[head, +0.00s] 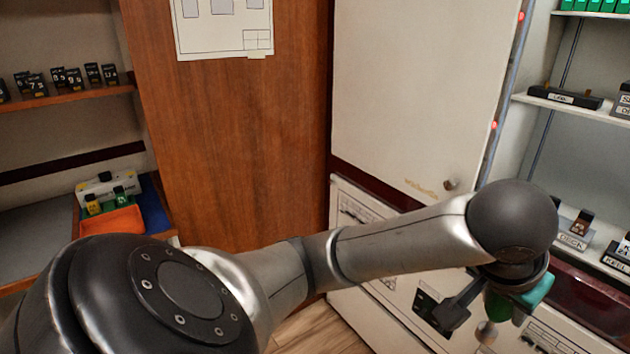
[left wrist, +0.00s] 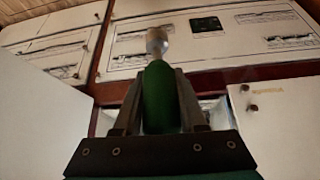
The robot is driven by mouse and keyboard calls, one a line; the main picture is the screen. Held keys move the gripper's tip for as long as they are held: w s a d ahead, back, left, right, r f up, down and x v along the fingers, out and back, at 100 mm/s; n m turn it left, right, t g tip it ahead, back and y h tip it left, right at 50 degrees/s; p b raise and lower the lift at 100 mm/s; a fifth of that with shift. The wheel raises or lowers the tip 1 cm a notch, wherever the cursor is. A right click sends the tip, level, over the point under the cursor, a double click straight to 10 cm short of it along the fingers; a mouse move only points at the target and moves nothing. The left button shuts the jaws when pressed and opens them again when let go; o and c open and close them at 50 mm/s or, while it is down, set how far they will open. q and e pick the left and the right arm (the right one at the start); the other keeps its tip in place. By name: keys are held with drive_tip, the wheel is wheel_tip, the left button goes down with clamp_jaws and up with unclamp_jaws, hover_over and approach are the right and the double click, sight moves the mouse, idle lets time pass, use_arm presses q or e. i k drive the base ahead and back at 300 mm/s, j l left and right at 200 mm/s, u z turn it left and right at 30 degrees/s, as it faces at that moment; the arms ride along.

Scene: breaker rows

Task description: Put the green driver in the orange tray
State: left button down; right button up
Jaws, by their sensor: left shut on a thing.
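The green driver (head: 498,306) is in my left gripper (head: 478,312) at the lower right of the head view, in front of the white cabinet. In the left wrist view, the green handle (left wrist: 160,98) lies between the two dark fingers of my left gripper (left wrist: 158,84). Its metal end (left wrist: 157,42) points away from the gripper. The orange tray (head: 112,222) is at the far left of the head view on a grey counter, well away from the gripper. My arm hides part of the counter below it. My right gripper is out of view.
A yellow item (head: 93,205), a green item (head: 121,195) and a white box (head: 108,186) are at the tray's back. A blue mat (head: 152,205) lies beside it. A wooden panel (head: 235,130) and white door (head: 415,95) stand between counter and right shelves (head: 565,110).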

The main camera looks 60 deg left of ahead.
sight(114, 230)
drive_tip(key=u, duration=1.45)
drive_tip(key=i+j+u, duration=0.3)
drive_tip(key=j, duration=0.15)
drive_tip(key=i+j+u, duration=0.3)
drive_tip(key=k+j, duration=0.05)
drive_tip(key=j, duration=0.05)
